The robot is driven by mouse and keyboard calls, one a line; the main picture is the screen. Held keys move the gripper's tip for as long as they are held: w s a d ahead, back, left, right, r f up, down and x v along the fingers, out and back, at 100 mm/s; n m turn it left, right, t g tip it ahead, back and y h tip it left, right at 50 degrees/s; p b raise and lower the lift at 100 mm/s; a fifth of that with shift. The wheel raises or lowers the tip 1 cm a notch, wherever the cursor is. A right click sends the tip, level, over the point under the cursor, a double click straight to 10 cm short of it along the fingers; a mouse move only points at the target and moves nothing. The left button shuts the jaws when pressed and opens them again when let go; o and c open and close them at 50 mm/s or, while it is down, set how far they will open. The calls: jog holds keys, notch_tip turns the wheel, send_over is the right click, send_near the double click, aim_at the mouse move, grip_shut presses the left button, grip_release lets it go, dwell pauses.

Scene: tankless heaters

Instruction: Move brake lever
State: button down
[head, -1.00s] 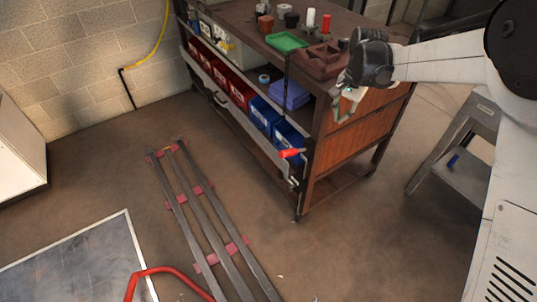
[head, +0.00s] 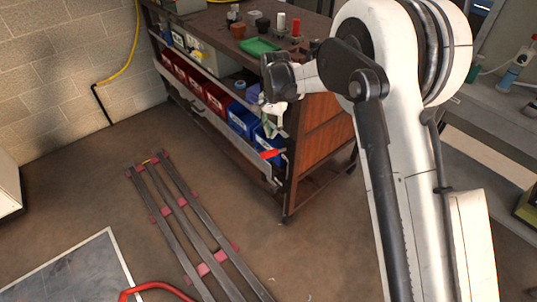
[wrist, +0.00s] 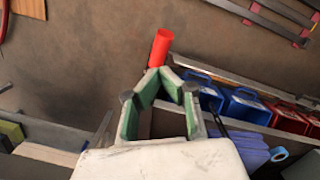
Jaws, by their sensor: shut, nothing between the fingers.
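The brake lever appears as a red handle (head: 271,154) at the near end of the metal rail along the workbench's front. In the wrist view the red handle (wrist: 160,47) is just beyond my fingertips. My gripper (head: 271,132), with pale, green-lined fingers, is just above the handle in the head view. In the wrist view my gripper (wrist: 165,76) has its fingertips together and nothing between them. The handle appears near the fingertips but not between them; I cannot tell whether they touch. The lever's mount is hidden.
The wooden workbench (head: 322,122) holds red bins (head: 195,88) and blue bins (head: 242,119) behind the metal rail (head: 222,121). A green tray (head: 261,46) and pots sit on top. Long metal bars (head: 180,205) lie on the floor.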

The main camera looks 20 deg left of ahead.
aim_at(270, 155)
jog(key=shift+f, duration=0.1)
jog(key=shift+s+f+b, duration=0.2)
jog(key=shift+f+b, duration=0.45)
jog(key=shift+f, duration=1.05)
jog(key=shift+s+f+b, duration=0.15)
jog(key=shift+f+b, duration=0.45)
jog(key=shift+f, duration=1.1)
jog(key=shift+f+b, duration=1.6)
jog(key=shift+f, duration=0.65)
jog(key=shift+r, duration=0.1)
jog(key=w, duration=0.1)
jog(key=w+r, duration=0.1)
jog(key=w, duration=0.1)
jog(key=shift+d, duration=0.1)
